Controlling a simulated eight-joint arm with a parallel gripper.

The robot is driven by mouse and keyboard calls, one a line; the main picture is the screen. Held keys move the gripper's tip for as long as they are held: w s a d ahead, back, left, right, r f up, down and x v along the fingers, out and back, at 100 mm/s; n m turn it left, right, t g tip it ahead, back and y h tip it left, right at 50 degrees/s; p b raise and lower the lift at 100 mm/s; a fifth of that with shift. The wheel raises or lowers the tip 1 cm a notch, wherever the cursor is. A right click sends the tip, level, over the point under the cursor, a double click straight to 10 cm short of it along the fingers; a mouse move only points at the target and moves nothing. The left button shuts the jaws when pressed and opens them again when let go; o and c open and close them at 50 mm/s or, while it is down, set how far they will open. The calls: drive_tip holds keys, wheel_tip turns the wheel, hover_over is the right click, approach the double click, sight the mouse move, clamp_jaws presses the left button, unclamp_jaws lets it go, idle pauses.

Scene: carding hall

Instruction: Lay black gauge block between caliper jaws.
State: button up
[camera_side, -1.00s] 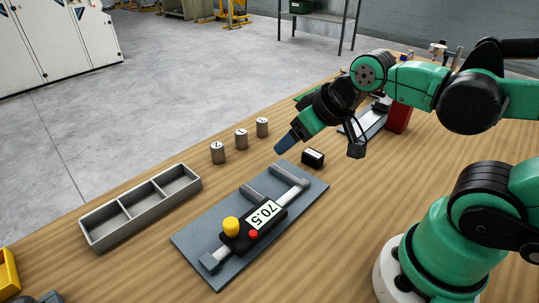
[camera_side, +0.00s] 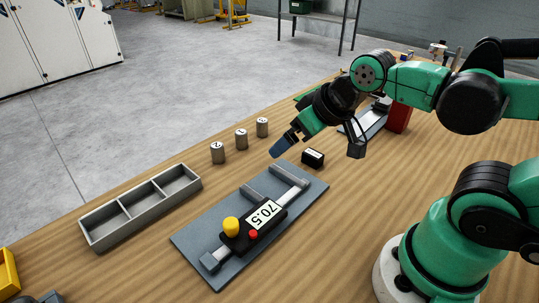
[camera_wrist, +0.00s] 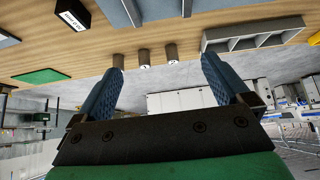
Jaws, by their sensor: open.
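The black gauge block (camera_side: 313,158) with a white label lies on the wooden table, just off the upper right edge of the caliper's grey-blue plate (camera_side: 222,272). In the wrist view the block (camera_wrist: 72,19) shows at the upper left. The caliper (camera_side: 253,224) lies on the plate, its display reading 70.5. Its two grey jaws (camera_side: 252,194) stand apart with an empty gap between them. My gripper (camera_side: 281,148) is above the table, left of the block and near the plate's far edge. In the wrist view its blue fingers (camera_wrist: 163,62) are wide apart with nothing held.
Three grey numbered cylinders (camera_side: 241,139) stand in a row behind the plate. An empty grey three-compartment tray (camera_side: 92,238) is on the left. A red block (camera_side: 399,116) stands behind my arm. A yellow bin (camera_side: 8,272) is at the lower left.

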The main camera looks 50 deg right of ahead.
drive_tip(key=n+g, duration=0.7)
drive_tip(key=n, duration=1.1)
hover_over(313, 153)
wheel_tip(313, 153, down, 8)
drive_tip(key=shift+r, duration=0.1)
drive_tip(key=shift+f, duration=2.9)
clamp_jaws()
